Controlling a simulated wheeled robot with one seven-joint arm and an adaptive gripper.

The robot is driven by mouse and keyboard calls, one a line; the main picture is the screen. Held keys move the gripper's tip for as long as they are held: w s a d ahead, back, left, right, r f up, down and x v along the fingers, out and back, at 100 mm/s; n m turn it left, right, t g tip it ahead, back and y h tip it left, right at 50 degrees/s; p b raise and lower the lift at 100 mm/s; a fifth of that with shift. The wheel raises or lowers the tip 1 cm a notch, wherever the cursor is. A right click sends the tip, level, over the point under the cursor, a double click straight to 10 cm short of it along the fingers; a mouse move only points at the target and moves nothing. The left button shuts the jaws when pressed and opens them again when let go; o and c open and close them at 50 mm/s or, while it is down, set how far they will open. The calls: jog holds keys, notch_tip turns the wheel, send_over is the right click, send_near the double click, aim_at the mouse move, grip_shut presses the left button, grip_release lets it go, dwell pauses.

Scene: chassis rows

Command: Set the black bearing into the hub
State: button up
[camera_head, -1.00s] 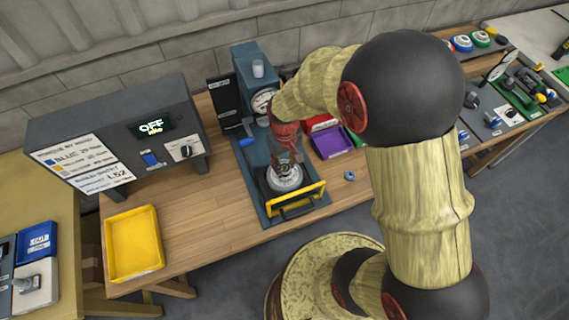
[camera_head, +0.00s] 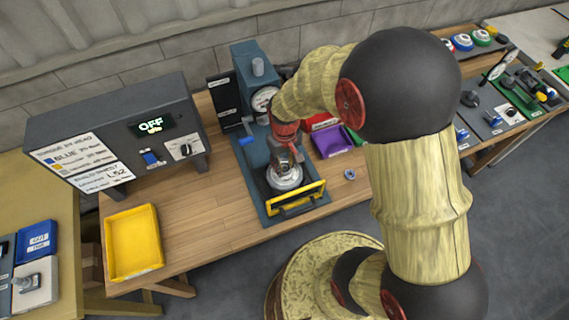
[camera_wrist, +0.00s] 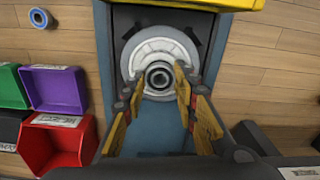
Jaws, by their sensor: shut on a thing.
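The hub (camera_wrist: 160,52) is a pale silver disc on the blue press base in the wrist view. It also shows below my gripper in the head view (camera_head: 284,181). The black bearing (camera_wrist: 159,76) is a small dark ring between my fingertips, over the middle of the hub. My gripper (camera_wrist: 157,86) has yellow-padded fingers on both sides of the bearing and is shut on it. In the head view my gripper (camera_head: 289,160) is over the hub and hides its centre. I cannot tell whether the bearing touches the hub.
The blue press (camera_head: 254,88) with a gauge stands behind the hub, and a yellow bar (camera_head: 296,198) crosses in front. A loose blue-ringed bearing (camera_head: 349,174) lies to the right. Purple (camera_wrist: 55,89) and red (camera_wrist: 62,143) bins stand beside the press. A yellow tray (camera_head: 134,243) sits left.

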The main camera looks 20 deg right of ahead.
jog(key=shift+f, duration=0.4)
jog(key=o, duration=1.1)
jog(key=shift+o, duration=0.7)
notch_tip(320, 180, up, 12)
jog(key=s+r+m+t+b, duration=0.1)
jog(key=s+r+t, duration=0.4)
jog(key=s+r, duration=0.9)
jog(key=shift+r+t+b, duration=0.3)
jog(key=shift+r+b, duration=0.55)
jog(key=shift+r, duration=0.05)
